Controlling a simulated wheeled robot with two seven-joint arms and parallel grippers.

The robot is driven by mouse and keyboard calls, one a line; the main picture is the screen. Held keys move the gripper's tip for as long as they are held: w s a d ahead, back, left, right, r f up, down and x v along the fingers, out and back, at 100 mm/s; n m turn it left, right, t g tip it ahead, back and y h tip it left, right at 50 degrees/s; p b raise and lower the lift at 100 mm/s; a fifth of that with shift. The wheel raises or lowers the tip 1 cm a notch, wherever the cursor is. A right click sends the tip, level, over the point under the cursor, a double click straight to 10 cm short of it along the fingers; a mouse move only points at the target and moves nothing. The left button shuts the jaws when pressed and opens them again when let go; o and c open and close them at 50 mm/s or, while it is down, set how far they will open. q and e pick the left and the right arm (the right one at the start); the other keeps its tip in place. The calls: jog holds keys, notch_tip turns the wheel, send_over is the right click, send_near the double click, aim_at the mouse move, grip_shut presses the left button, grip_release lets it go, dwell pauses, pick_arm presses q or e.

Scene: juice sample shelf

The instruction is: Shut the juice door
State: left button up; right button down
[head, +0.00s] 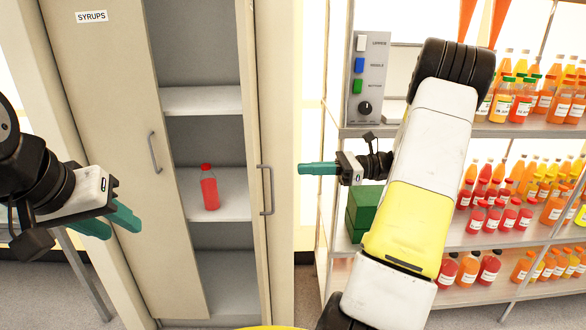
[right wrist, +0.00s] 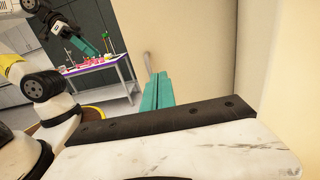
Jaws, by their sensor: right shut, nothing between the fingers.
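A tall beige cabinet stands open in the head view, with a left door (head: 105,110) labelled SYRUPS and a narrow-looking right door (head: 250,90). No juice label is visible. The right door has a grey bar handle (head: 267,190) and stands ajar. My right gripper (head: 303,169) is shut and empty, to the right of that handle, pointing left. In the right wrist view its teal fingers (right wrist: 158,90) lie together beside a pale surface and a handle-like bar (right wrist: 147,62); contact is unclear. My left gripper (head: 124,226) is in front of the left door; its finger gap is unclear.
A red bottle (head: 209,188) stands on a shelf inside the cabinet. On the right, a metal rack (head: 470,240) holds several rows of juice bottles, a button panel (head: 368,75) and a green box (head: 364,210). A table (right wrist: 95,65) with items shows in the right wrist view.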

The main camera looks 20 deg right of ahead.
jog(key=x, duration=1)
